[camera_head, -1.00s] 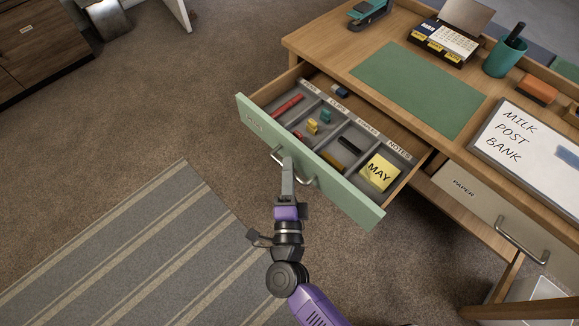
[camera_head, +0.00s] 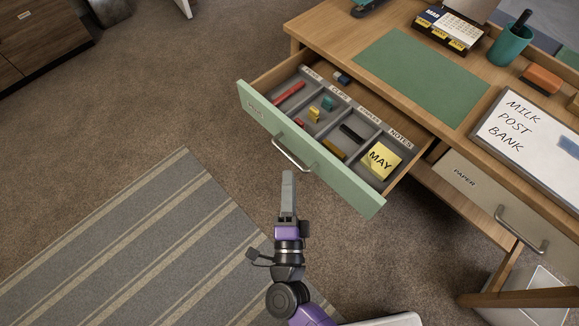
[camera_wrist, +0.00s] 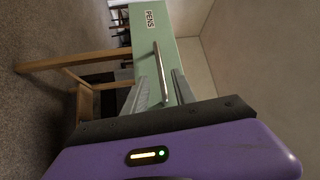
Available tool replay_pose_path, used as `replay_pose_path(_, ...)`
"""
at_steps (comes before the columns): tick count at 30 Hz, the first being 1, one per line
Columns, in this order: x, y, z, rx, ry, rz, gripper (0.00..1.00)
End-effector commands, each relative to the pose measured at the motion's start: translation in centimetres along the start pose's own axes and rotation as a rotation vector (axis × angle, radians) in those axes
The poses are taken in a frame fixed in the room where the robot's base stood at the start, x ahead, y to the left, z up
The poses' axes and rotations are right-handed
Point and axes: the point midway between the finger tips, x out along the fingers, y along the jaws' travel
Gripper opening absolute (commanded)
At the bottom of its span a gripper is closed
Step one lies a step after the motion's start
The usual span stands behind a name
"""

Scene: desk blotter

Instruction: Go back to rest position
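My gripper (camera_head: 288,176) points at the open drawer from the front, its tip just short of the metal handle (camera_head: 291,156). In the wrist view my gripper (camera_wrist: 161,92) has its two grey fingers apart with nothing held. The handle (camera_wrist: 161,72) shows beyond and between the fingers there. The green-fronted drawer (camera_head: 345,188) stands pulled out from the desk. Its front, with a PENS label, also shows in the wrist view (camera_wrist: 185,55).
The drawer holds a red pen (camera_head: 289,93), clips, erasers and a yellow MAY note pad (camera_head: 380,160). The desk has a green blotter (camera_head: 422,76), a calendar, a teal cup (camera_head: 511,45) and a whiteboard (camera_head: 530,135). Open carpet and a striped rug (camera_head: 150,240) lie left.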

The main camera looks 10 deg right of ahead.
Motion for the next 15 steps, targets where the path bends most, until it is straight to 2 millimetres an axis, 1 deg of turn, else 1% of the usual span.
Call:
replay_pose_path(1, -0.47, 0.01, -0.03, 0.0, 0.001, 0.001, 0.33)
replay_pose_path(4, -0.95, 0.01, -0.03, 0.0, 0.001, 0.001, 0.33)
replay_pose_path(15, -1.02, -0.01, -0.01, 0.0, 0.0, 0.0, 0.33)
